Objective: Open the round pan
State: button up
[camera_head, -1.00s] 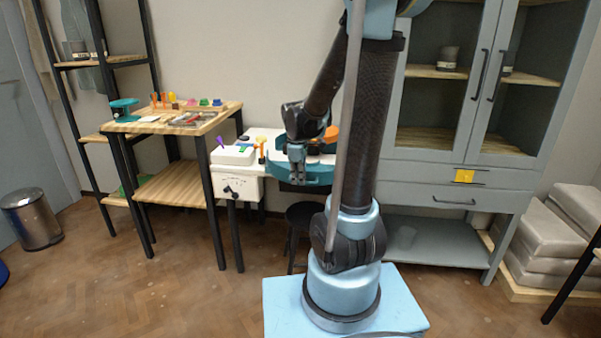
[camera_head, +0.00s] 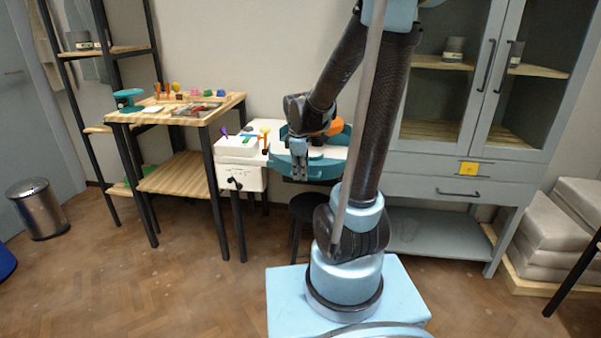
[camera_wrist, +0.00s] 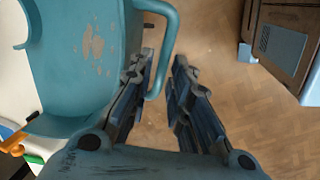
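The round pan is a teal, worn, curved shell on the white wheel table; in the head view its front wall (camera_head: 325,171) shows to the right of my gripper (camera_head: 300,174). In the wrist view the pan (camera_wrist: 85,65) fills the upper left, and its bent teal handle (camera_wrist: 170,35) sticks out to the right. My gripper (camera_wrist: 166,62) is open, with one finger on each side of the lower part of the handle. Whether either finger touches the handle I cannot tell. An orange round piece (camera_head: 335,127) shows behind the gripper.
The white wheel table (camera_head: 241,176) carries small coloured tools. A wooden workbench (camera_head: 150,115) stands to its left, and a grey cabinet (camera_head: 470,190) to its right. A dark stool (camera_head: 305,207) stands below the pan. Open floor (camera_head: 180,270) lies at the front left.

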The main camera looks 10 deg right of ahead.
jog(key=shift+r, duration=0.1)
notch_tip(320, 180, up, 12)
jog(key=s, duration=0.2)
jog(key=shift+a+f, duration=0.25)
jog(key=shift+a, duration=0.1)
dwell(0.5)
jog(key=s+d+f+m, duration=0.3)
jog(key=s+f+m, duration=0.3)
jog(key=s, duration=0.3)
jog(key=s+d+f+m, duration=0.3)
jog(key=s+f+m, duration=0.3)
jog(key=s+m, duration=0.2)
jog(key=shift+s+d+y, duration=0.25)
jog(key=shift+s+y, duration=0.05)
jog(key=shift+s, duration=0.45)
jog(key=shift+w+f, duration=0.15)
jog(key=shift+w, duration=0.3)
